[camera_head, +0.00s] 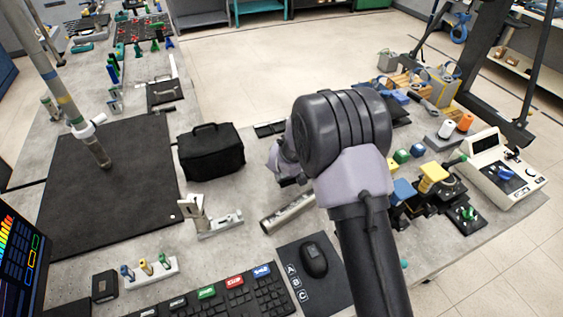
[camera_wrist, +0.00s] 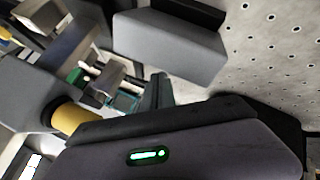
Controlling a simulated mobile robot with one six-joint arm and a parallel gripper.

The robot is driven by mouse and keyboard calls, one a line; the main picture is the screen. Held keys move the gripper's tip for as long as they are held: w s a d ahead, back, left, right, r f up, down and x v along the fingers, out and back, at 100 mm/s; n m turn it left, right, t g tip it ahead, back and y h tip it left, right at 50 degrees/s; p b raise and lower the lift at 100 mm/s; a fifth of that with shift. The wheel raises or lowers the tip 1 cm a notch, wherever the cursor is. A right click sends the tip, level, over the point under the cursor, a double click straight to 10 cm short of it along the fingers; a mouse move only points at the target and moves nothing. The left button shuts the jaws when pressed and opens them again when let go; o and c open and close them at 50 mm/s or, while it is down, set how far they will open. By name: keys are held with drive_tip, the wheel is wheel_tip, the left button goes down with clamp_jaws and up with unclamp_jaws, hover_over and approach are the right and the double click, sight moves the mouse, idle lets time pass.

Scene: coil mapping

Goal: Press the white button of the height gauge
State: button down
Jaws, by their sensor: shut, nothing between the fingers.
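I cannot tell for sure which thing is the height gauge. In the head view, a pale instrument (camera_head: 492,176) with a screen and small controls stands at the right end of the bench. A tall banded pole (camera_head: 68,106) with a white side piece stands over the black mat at the left. I cannot make out a white button on either. My gripper (camera_wrist: 157,90) shows in the wrist view as dark narrow fingers, shut and empty, above its housing with a green light. In the head view my forearm and wrist largely hide it.
A black bag (camera_head: 210,152), a metal tube (camera_head: 288,214), a mouse (camera_head: 314,259) and a keyboard (camera_head: 222,300) lie around my arm. Yellow and blue blocks crowd its right side. In the wrist view, a grey block (camera_wrist: 170,48) is close beyond the fingers. The black mat (camera_head: 105,190) is mostly clear.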

drive_tip(key=shift+r+p, duration=2.35)
drive_tip(key=shift+r, duration=0.2)
drive_tip(key=s+d+r+m+g+y+b, duration=0.1)
drive_tip(key=s+d+r+m, duration=0.15)
drive_tip(key=s+r, duration=0.55)
drive_tip(key=s+d+r+m+y+b, duration=0.1)
drive_tip(key=s+d+r+m, duration=0.15)
drive_tip(key=s+r, duration=0.6)
drive_tip(key=s+d+r+m, duration=0.1)
drive_tip(key=s+m, duration=0.2)
drive_tip(key=s, duration=0.5)
drive_tip(key=s+d+r+m+g+b, duration=0.1)
drive_tip(key=s+d+r+m, duration=0.1)
drive_tip(key=s, duration=0.7)
drive_tip(key=s+d+r+m+g, duration=0.1)
drive_tip(key=s+m, duration=0.3)
drive_tip(key=s, duration=0.4)
drive_tip(key=shift+s+d+r+h, duration=0.25)
drive_tip(key=shift+d+r+h, duration=0.1)
drive_tip(key=shift+d, duration=0.1)
